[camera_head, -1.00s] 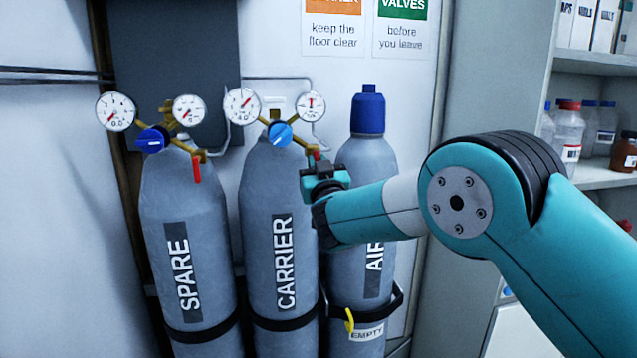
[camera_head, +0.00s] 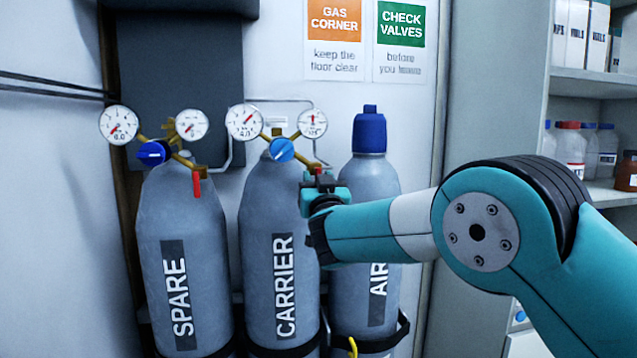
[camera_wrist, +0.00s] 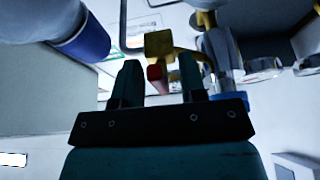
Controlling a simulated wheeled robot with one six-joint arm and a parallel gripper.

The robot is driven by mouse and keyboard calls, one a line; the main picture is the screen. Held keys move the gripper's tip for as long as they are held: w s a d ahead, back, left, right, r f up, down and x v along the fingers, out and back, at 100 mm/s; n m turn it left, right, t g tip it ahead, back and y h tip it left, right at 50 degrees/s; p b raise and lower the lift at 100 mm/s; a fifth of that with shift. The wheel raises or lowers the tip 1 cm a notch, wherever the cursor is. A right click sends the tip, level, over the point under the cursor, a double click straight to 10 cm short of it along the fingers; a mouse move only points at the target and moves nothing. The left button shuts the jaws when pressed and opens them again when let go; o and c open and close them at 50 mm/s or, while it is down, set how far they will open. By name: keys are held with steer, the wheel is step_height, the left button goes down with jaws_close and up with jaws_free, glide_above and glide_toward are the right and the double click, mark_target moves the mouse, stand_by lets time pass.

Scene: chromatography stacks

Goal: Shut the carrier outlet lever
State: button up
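The grey CARRIER cylinder (camera_head: 262,215) stands in the middle of the row. Its regulator has two white gauges, a blue knob (camera_head: 281,150) and a brass outlet with a red lever (camera_head: 317,171). My gripper (camera_head: 322,184) is at this lever and hides most of it in the head view. In the wrist view my gripper (camera_wrist: 158,80) is open. Its two dark teal fingers stand either side of the red lever (camera_wrist: 156,74), with visible gaps. The brass outlet (camera_wrist: 158,44) lies just beyond the fingertips. I cannot tell how far the lever is turned.
The SPARE cylinder (camera_head: 183,240) at the left has its own red lever (camera_head: 196,184) hanging down. The AIR cylinder (camera_head: 368,255) with a blue cap (camera_head: 369,133) stands close at the right, behind my arm. Shelves with bottles (camera_head: 571,145) are at the far right.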

steer(key=b+v, duration=1.1)
steer(key=v, duration=0.6)
steer(key=shift+s, duration=0.2)
steer(key=shift+f, duration=0.1)
